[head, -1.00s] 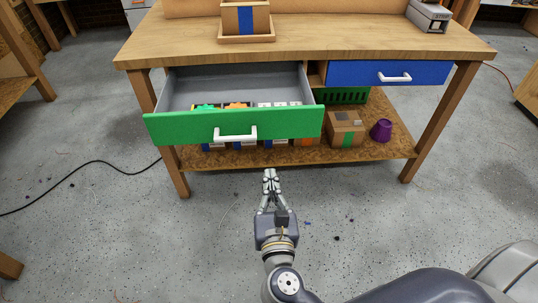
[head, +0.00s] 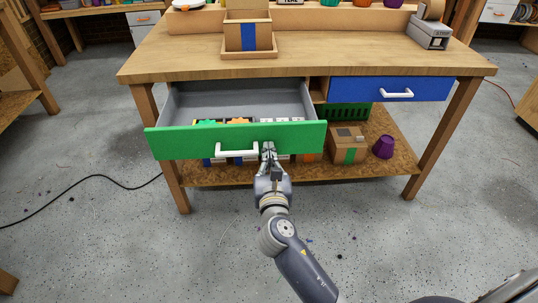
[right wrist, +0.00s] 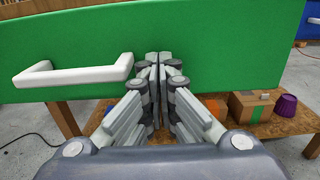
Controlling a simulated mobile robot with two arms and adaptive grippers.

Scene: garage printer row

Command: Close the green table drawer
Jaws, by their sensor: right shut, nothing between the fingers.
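The green drawer (head: 190,142) of the wooden table is pulled well out, and its grey inside shows. Its white handle (head: 236,151) is on the front panel. My right gripper (head: 268,148) is shut and empty, with its fingertips at the green front just right of the handle. In the right wrist view the shut fingers (right wrist: 158,62) point at the green panel (right wrist: 215,50), with the white handle (right wrist: 75,76) to their left. I cannot tell whether the fingertips touch the panel. My left gripper is not in view.
The blue drawer (head: 370,90) beside it is shut. The lower shelf (head: 390,180) holds a cardboard box (head: 346,145), a purple cup (head: 384,147) and a green crate (head: 347,113). A black cable (head: 80,180) lies on the floor at left.

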